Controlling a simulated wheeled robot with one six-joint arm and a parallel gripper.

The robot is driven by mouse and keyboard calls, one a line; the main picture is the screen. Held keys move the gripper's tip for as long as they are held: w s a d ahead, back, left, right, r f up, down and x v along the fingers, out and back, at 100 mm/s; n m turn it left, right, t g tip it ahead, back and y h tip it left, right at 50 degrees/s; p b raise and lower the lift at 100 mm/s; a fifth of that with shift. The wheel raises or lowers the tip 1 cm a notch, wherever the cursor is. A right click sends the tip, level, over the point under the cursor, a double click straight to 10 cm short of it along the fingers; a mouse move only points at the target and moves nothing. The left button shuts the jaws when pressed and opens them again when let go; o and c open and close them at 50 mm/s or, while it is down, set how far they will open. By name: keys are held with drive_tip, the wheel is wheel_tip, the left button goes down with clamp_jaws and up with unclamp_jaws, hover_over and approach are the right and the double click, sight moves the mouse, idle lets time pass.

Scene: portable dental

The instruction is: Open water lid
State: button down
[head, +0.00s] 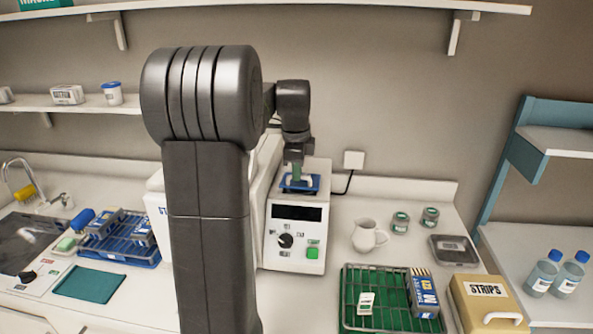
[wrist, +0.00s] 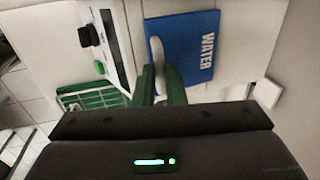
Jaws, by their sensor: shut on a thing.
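The water lid is a blue square plate marked WATER (wrist: 195,50) with a white handle (wrist: 157,48). In the head view the lid (head: 313,184) sits at the top of the white machine (head: 297,262), behind its dark display. My gripper (wrist: 159,82) has green fingers on either side of the handle's near end and is shut on it. In the head view my gripper (head: 297,172) comes down onto the lid from above. The lid looks flat. I cannot tell whether it is raised at all, and the opening beneath is hidden.
A larger white unit (head: 268,160) stands close left of the machine, partly hidden by my arm. A white jug (head: 368,236), small jars (head: 401,222) and a green tray (head: 385,315) stand to the right. A wall socket (head: 354,160) with a cable is behind.

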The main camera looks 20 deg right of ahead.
drive_tip(key=w+d+r+p, duration=0.3)
drive_tip(key=w+d+p, duration=0.2)
drive_tip(key=w, duration=0.8)
drive_tip(key=d, duration=0.3)
drive_tip(key=shift+w+p, duration=0.2)
drive_tip(key=shift+p, duration=0.15)
drive_tip(key=shift+d+r, duration=0.1)
drive_tip(key=shift+r, duration=0.05)
drive_tip(key=c, duration=1.9)
unclamp_jaws()
drive_tip(key=o, duration=0.4)
drive_tip(key=shift+w+d, duration=0.1)
drive_tip(key=shift+w, duration=0.15)
drive_tip(key=shift+c, duration=0.2)
drive_tip(key=shift+o, duration=0.2)
drive_tip(key=shift+w+d+f, duration=0.1)
drive_tip(key=shift+w+f, duration=0.05)
drive_tip(key=shift+f, duration=0.05)
wheel_tip(320, 180, up, 14)
drive_tip(key=s+a, duration=0.1)
drive_tip(key=s, duration=0.1)
drive_tip(key=shift+s+a, duration=0.2)
